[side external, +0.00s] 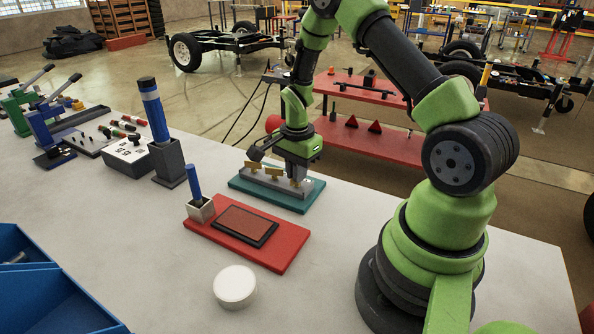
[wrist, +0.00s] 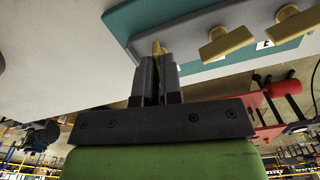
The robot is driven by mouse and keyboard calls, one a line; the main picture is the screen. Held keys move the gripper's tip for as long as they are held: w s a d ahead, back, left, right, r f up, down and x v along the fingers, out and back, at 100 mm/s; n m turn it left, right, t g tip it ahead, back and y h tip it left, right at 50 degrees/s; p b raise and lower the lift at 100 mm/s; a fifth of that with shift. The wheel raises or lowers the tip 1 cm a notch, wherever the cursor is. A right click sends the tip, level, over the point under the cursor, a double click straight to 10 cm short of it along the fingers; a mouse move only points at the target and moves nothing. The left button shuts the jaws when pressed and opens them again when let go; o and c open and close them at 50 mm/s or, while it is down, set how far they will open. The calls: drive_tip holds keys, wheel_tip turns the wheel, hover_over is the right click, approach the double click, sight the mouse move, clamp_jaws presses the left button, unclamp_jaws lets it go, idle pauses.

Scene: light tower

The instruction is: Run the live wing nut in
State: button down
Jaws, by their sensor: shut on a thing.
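A grey metal bar (side external: 290,186) stands on a teal base plate (side external: 285,199) on the bench. Brass wing nuts sit along it: one at the left (side external: 254,166) and one in the middle (side external: 273,173) show in the side view. The same two free nuts show in the wrist view, nearer (wrist: 226,40) and farther (wrist: 292,22). My gripper (wrist: 158,72) points down at the bar's end and is shut on another brass wing nut (wrist: 157,48), mostly hidden between the fingers. How far that nut is threaded in cannot be seen.
A red board (side external: 285,253) with a dark-framed pad (side external: 244,226) and a cup holding a blue-handled tool (side external: 194,183) lies in front. A white round tub (side external: 235,286), a blue-and-black post (side external: 156,115) and blue bins (side external: 50,300) stand around. The bench to the right is clear.

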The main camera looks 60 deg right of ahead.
drive_tip(key=m, duration=1.2)
idle(0.5)
drive_tip(key=c, duration=1.3)
unclamp_jaws()
wheel_tip(320, 180, up, 10)
